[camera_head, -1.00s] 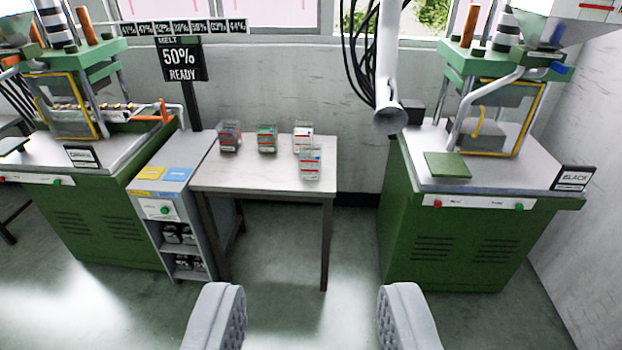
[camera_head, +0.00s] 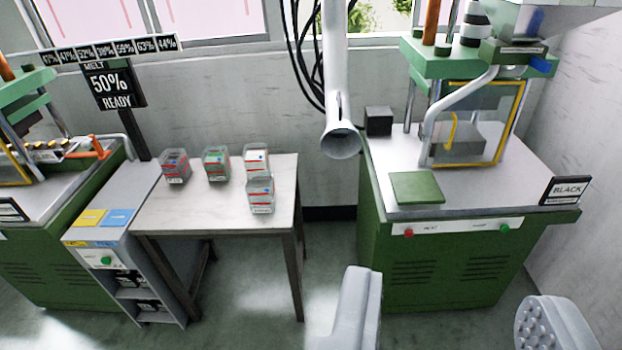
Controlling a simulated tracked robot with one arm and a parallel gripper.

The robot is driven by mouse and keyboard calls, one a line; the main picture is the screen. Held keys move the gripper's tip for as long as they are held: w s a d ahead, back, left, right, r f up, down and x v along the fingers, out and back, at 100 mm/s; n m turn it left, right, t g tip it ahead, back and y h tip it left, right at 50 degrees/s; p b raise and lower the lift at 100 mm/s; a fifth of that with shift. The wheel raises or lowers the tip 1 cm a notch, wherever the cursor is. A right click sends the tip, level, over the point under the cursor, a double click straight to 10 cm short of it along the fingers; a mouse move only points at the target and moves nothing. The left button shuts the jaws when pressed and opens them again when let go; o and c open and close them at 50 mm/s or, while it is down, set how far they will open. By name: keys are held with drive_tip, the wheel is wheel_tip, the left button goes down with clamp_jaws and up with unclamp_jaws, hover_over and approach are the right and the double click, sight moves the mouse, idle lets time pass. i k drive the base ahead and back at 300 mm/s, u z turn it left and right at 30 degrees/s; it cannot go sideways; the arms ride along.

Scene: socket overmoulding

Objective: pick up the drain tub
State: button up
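Several small clear tubs with coloured labels stand on the white-topped table. One with red and dark contents (camera_head: 174,167) is at the left, one with green (camera_head: 216,164) is in the middle, and a pale one (camera_head: 256,159) is at the back right. Another pale tub (camera_head: 260,195) stands in front of that one. The labels are too small to read, so I cannot tell which is the drain tub. My gripper (camera_head: 448,293) is open and empty, its two grey fingers wide apart at the bottom right, nearer the camera than the table and tubs.
The table (camera_head: 185,215) stands between a grey cabinet (camera_head: 125,225) and a green machine marked BLACK (camera_head: 450,265). A white pipe (camera_head: 336,80) hangs near that machine. A sign (camera_head: 112,88) reads 50% READY. Open floor (camera_head: 250,290) lies before the table.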

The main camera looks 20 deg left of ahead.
sight(259, 188)
drive_tip(key=z, duration=0.1)
drive_tip(key=i, duration=1.35)
drive_tip(key=u, duration=0.75)
drive_tip(key=i, duration=0.55)
drive_tip(key=u, duration=0.4)
